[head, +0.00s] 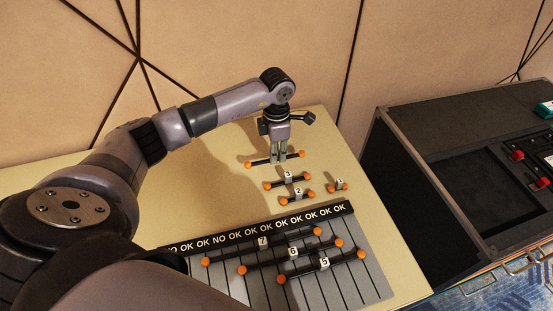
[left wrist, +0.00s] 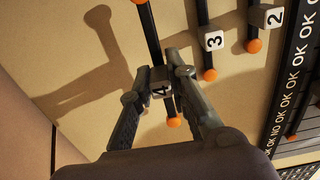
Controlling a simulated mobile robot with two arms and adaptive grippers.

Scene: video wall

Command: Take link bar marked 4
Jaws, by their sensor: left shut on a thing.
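The link bar marked 4 (head: 260,162) is a dark bar with orange ball ends at the far side of the pale table (head: 212,215). The gripper also shows in the left wrist view (left wrist: 163,95). I cannot tell whether the bar touches the table. My right gripper is not in view.
Bars marked 3 (head: 288,180) and 2 (head: 297,197) and a short bar (head: 338,186) lie nearer. Bars 7 (head: 262,242), 6 (head: 292,252) and 5 (head: 323,263) lie across a striped board with an OK/NO strip (head: 253,230). A dark case (head: 425,180) stands right.

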